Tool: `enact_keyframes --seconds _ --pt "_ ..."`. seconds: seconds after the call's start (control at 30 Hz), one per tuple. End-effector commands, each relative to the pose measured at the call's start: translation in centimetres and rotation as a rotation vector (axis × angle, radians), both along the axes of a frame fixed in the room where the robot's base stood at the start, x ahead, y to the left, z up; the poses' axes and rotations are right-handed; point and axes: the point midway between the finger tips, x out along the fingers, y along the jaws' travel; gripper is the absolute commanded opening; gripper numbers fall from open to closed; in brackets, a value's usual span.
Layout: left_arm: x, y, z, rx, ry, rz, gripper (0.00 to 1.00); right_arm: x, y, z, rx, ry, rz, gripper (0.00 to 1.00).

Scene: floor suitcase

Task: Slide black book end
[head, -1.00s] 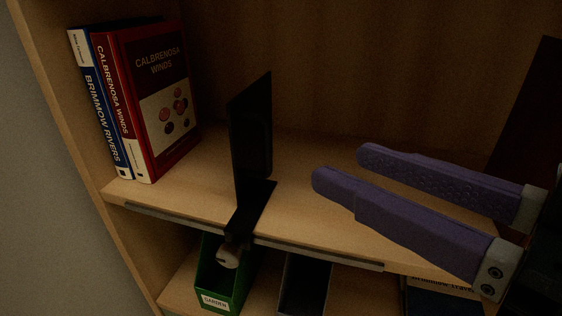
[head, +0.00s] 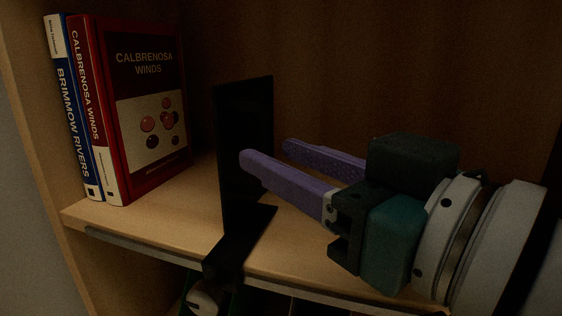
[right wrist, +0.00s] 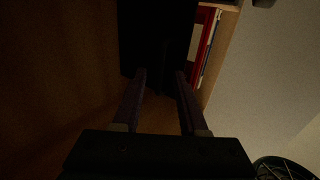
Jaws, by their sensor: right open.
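The black book end (head: 237,112) stands upright on the shelf, with its flat foot (head: 240,240) reaching to the shelf's front edge. Its upright plate also fills the top middle of the right wrist view (right wrist: 158,35). My right gripper (head: 268,154) is open and empty, at the book end's right side. The front finger overlaps the plate's right part in the picture; I cannot tell if it touches. In the right wrist view both fingers (right wrist: 160,74) point at the plate. My left gripper is not in view.
A blue and white book (head: 72,110) and red books (head: 150,60) stand upright against the shelf's left wall. Bare shelf (head: 180,205) lies between them and the book end. A pale round knob (head: 205,298) shows below the shelf edge.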

Motion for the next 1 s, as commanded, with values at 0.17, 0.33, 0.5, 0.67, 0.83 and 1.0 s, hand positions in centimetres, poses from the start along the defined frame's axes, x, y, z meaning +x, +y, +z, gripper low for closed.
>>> enact_keyframes --seconds 0.17,0.33,0.5,0.67,0.83,1.0 --pt "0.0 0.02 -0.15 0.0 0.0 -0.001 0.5 0.63 0.57 0.0 -0.001 0.0 0.002 0.42" --pt "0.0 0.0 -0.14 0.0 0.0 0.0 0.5 0.64 0.57 -0.01 -0.002 0.001 0.001 0.42" --pt "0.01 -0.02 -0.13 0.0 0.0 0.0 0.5 0.62 0.54 -0.01 -0.002 0.001 0.001 0.27" --pt "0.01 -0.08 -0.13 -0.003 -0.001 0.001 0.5 0.62 0.52 -0.01 -0.001 0.0 0.001 0.09" --pt "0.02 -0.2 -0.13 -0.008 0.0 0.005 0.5 0.61 0.52 -0.02 -0.002 0.001 0.001 0.0" --pt "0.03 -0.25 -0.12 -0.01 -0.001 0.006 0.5 0.61 0.52 -0.02 -0.002 0.001 0.001 0.0"
